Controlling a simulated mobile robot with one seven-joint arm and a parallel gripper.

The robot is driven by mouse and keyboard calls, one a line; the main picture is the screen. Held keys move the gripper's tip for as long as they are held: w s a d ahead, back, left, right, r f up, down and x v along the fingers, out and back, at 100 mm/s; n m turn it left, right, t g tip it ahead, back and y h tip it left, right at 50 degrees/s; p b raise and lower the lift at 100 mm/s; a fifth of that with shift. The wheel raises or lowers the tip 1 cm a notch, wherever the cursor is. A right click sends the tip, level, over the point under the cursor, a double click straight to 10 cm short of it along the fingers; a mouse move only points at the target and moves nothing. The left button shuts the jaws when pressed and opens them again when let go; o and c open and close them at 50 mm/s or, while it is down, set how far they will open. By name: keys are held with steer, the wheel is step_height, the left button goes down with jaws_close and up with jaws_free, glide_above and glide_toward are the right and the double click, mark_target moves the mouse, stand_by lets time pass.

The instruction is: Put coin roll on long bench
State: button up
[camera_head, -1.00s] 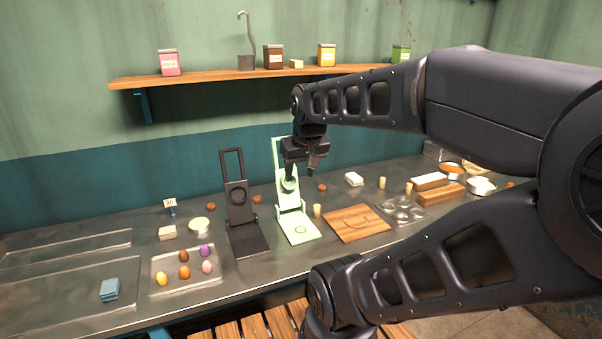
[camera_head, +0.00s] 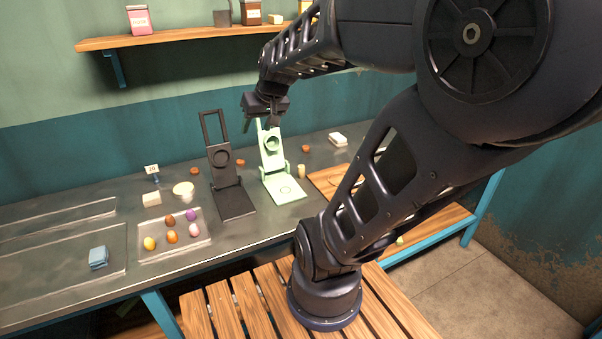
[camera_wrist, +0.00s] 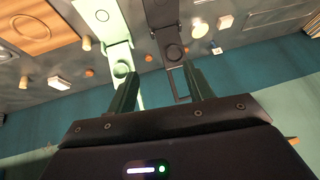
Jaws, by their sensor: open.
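My gripper (camera_head: 259,124) is open and empty, raised in front of the back wall near the top of a pale green press-like stand. Its two fingers (camera_wrist: 160,72) are apart in the wrist view. I cannot identify the coin roll for sure; a small cream cylinder (camera_head: 301,171) stands on the counter right of the green stand and also shows in the wrist view (camera_wrist: 86,43). The gripper is apart from it. A slatted wooden bench (camera_head: 246,303) stands in front of the counter, partly hidden by my arm; I cannot tell whether it is the long bench.
The metal counter (camera_head: 75,238) bears a black stand (camera_head: 231,201), the green stand (camera_head: 283,188), a tray of coloured eggs (camera_head: 203,243), a blue block (camera_head: 98,257) and a wooden board (camera_head: 322,180). A wall shelf (camera_head: 180,37) holds tins. My arm hides the counter's right part.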

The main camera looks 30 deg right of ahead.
steer(key=w+d+f+m+t+h, duration=0.1)
steer(key=w+d+f+t, duration=0.15)
steer(key=w, duration=0.55)
steer(key=w+d+f+m+t, duration=0.1)
steer(key=w+d+m, duration=0.15)
steer(key=w, duration=0.65)
steer(key=m+g+h, duration=0.4)
steer(key=m, duration=0.1)
glide_above(301, 166)
steer(key=a, duration=0.2)
step_height(301, 166, down, 14)
steer(key=s+f+g, duration=0.2)
steer(key=s+f, duration=0.1)
steer(key=f, duration=0.1)
steer(key=shift+a+x, duration=0.15)
steer(key=shift+x, duration=2.45)
steer(key=shift+a+x, duration=0.1)
steer(key=shift+x, duration=2.5)
